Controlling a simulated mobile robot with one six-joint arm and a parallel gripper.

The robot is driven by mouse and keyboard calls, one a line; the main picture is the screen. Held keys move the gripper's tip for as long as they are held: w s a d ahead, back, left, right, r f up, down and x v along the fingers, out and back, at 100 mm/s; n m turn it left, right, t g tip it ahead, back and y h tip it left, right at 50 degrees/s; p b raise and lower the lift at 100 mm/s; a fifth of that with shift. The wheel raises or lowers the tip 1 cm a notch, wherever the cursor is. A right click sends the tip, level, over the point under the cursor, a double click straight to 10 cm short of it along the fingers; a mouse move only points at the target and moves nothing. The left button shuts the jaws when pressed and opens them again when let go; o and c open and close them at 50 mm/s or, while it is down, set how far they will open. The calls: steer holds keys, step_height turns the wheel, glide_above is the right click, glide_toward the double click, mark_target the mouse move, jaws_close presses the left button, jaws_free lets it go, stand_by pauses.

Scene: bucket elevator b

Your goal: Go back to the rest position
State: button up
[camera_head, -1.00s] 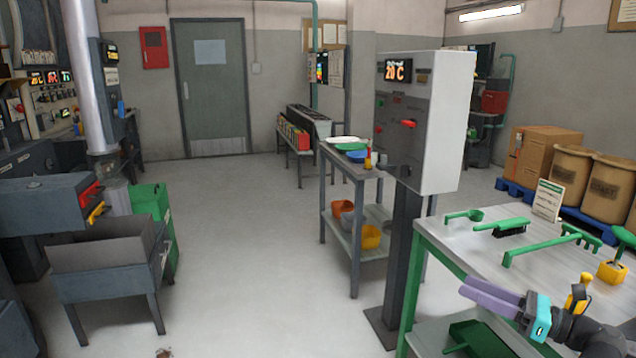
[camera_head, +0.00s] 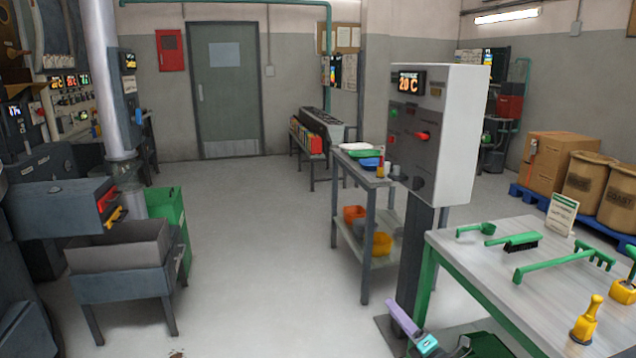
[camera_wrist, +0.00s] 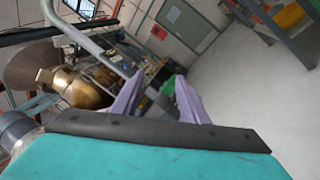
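My gripper (camera_head: 394,311) shows low at the bottom of the head view, with its purple fingers and teal body beside the left corner of the green-legged table. In the wrist view my gripper (camera_wrist: 160,80) has its two purple fingers apart. Nothing is held between them; the room's floor and machines show behind. Most of my arm is out of the head view.
The green-legged table (camera_head: 470,258) bears a green scoop (camera_head: 477,230), a green brush (camera_head: 522,241), a green rake (camera_head: 562,262) and a yellow-handled tool (camera_head: 586,322). A control box on a post (camera_head: 432,130) stands close behind my gripper. Open floor (camera_head: 270,260) lies to the left.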

steer(key=s+a+f+m+g+h+p, duration=0.1)
steer(key=s+f+m+g+h, duration=0.15)
steer(key=f+m+h, duration=0.7)
steer(key=s+a+f+m+g+p, duration=0.1)
steer(key=s+f+m+g, duration=0.3)
steer(key=f, duration=1.3)
steer(key=s+f+m+g+h, duration=0.2)
steer(key=s+f+m+g, duration=0.75)
steer(key=s+f, duration=0.9)
steer(key=s+a+r+m+g+y, duration=0.1)
steer(key=s+m+g, duration=0.2)
steer(key=s, duration=0.5)
steer(key=s+a+r+m+g, duration=0.2)
steer(key=s+m+g, duration=0.1)
steer(key=s, duration=0.5)
steer(key=shift+s+r+g+y+p, duration=0.3)
steer(key=shift+g+y+p, duration=0.1)
steer(key=shift+g, duration=0.1)
